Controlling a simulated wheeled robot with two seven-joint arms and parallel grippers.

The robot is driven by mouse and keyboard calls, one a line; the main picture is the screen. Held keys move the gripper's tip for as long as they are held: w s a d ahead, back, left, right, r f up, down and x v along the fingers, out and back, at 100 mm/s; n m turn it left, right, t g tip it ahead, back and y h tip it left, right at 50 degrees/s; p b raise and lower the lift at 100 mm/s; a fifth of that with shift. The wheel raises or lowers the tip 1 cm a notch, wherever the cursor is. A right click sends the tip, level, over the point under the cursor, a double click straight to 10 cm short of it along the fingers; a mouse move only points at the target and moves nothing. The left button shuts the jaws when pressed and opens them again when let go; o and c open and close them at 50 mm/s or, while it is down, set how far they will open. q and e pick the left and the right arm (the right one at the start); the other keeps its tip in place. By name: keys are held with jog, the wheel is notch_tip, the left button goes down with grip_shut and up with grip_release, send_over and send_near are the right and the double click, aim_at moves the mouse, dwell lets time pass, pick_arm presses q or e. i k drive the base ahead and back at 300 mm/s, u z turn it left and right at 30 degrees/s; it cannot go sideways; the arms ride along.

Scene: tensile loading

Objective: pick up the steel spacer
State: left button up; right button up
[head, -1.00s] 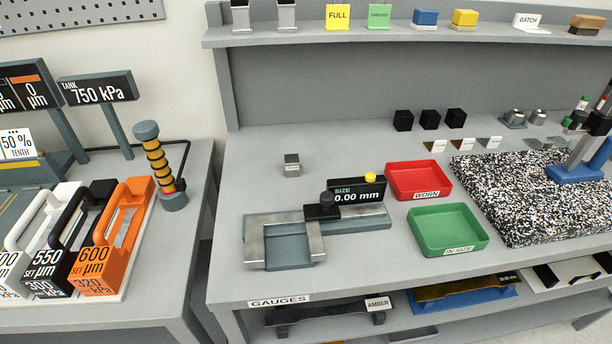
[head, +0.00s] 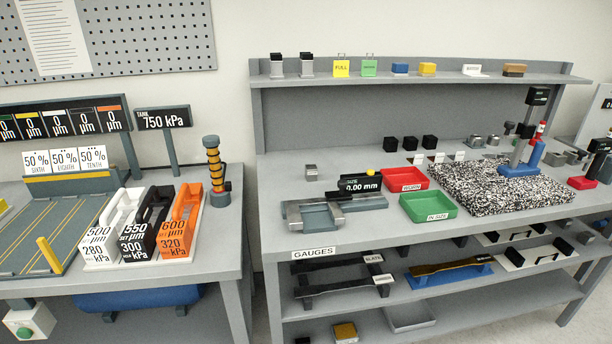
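A small steel-grey block (head: 310,172) sits alone on the grey bench, behind the caliper-like size gauge (head: 318,213); it looks like the steel spacer, though no readable label confirms it. The gauge's display (head: 360,184) reads 0.00 mm. Neither of my grippers shows in the head view.
A red WORN tray (head: 406,179) and a green IN-SIZE tray (head: 428,206) stand right of the gauge, beside a speckled slab (head: 495,187). Several black blocks (head: 409,143) sit behind. A gap separates this bench from the left bench (head: 215,240). Bench around the steel block is clear.

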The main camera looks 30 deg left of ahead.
aim_at(311, 170)
jog(key=u, duration=0.95)
jog(key=i, duration=0.85)
jog(key=u, duration=0.7)
